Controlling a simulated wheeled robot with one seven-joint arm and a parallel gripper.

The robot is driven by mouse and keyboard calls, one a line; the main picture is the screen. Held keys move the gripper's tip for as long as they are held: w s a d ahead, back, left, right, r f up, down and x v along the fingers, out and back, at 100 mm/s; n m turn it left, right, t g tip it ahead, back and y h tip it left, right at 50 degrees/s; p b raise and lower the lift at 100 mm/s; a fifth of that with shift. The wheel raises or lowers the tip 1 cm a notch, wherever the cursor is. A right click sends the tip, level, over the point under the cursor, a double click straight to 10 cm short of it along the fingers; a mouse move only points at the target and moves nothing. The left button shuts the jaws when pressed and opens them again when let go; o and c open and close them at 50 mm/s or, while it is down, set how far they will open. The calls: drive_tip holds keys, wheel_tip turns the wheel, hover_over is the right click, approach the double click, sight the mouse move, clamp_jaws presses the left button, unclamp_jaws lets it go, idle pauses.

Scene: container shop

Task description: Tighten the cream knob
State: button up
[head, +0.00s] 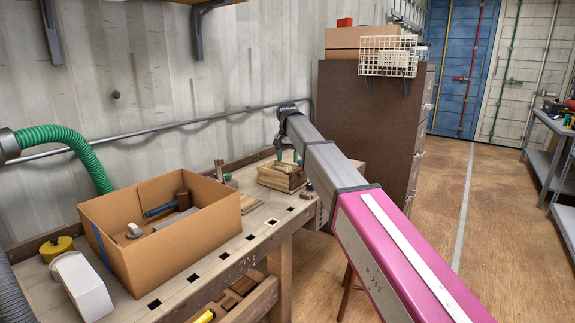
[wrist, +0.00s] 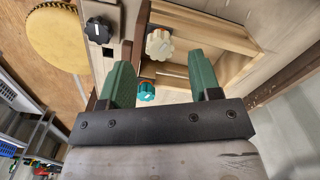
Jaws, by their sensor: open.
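In the picture, the knob lies between and slightly beyond the fingertips; I cannot tell the depth gap, and no contact shows. A teal knob (wrist: 146,91) shows between the fingers, nearer the palm, and a black knob (wrist: 98,29) lies to the left. In the head view, my gripper (head: 288,152) is over a small wooden box (head: 283,181) on the workbench; the knob is not clear there.
A cardboard box (head: 216,222) with tools stands on the workbench (head: 195,274), left of my gripper. A brown cabinet (head: 368,125) stands behind to the right. The floor on the right is clear.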

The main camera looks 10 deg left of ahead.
sight(288, 166)
wheel_tip(288, 166, up, 7)
drive_tip(key=shift+r, duration=0.2)
idle(0.4)
